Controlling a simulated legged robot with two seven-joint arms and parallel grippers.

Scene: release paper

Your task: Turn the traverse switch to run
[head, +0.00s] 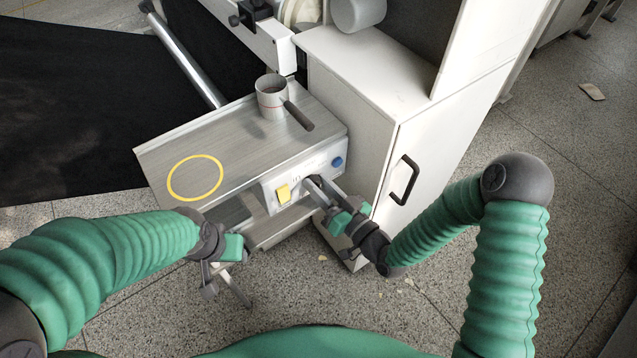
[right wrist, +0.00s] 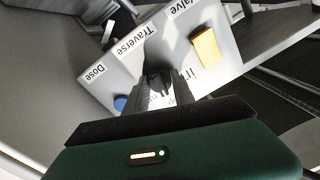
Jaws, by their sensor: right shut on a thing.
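The control panel (head: 305,178) is on the front of a metal bench, with a yellow rocker (head: 283,193) and a blue knob (head: 337,162). In the right wrist view its labels read Dose, Traverse and Valve. My right gripper (head: 318,188) is at the panel between the yellow rocker and blue knob, shut on the traverse switch (right wrist: 158,82) below the Traverse label (right wrist: 137,38). The fingers hide most of the switch and part of the lettering, so its setting cannot be read. My left gripper (head: 222,264) hangs in front of the bench, away from the panel; its jaw opening is unclear.
A cup (head: 271,98) and a dark-handled tool (head: 299,116) are on the bench top (head: 225,130), beside a yellow ring marking (head: 195,178). A white cabinet (head: 440,120) with a black handle (head: 404,180) stands close right of my right gripper. Black sheet (head: 80,110) lies left.

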